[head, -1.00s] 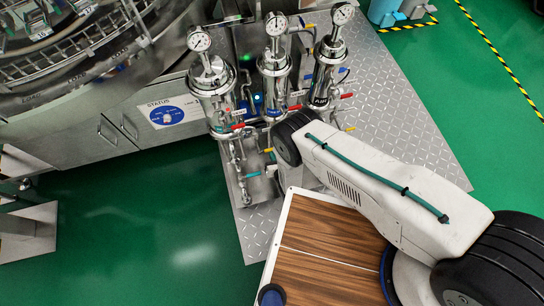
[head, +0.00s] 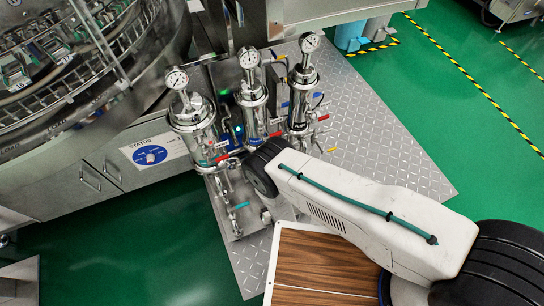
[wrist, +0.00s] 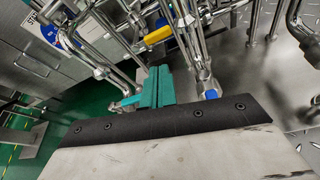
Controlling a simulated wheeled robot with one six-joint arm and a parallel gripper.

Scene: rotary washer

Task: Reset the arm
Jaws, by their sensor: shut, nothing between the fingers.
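My white arm (head: 380,215) with its teal cable reaches left across the head view. Its black wrist joint (head: 262,168) appears in front of the lower pipework of the filter housings. My gripper is hidden there. In the wrist view, two teal fingers of my gripper (wrist: 156,72) lie side by side beyond a black-edged pale part of mine. They are shut and empty. Pipes and a yellow valve handle (wrist: 158,36) lie beyond the fingers; I cannot tell whether anything touches them.
Three steel filter housings with gauges (head: 194,122) stand on a diamond-plate base (head: 385,150). The rotary washer (head: 60,75) and its status panel (head: 150,154) are at left. Green floor (head: 470,140) is open at right. A teal valve handle (wrist: 130,101) is close left of the fingers.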

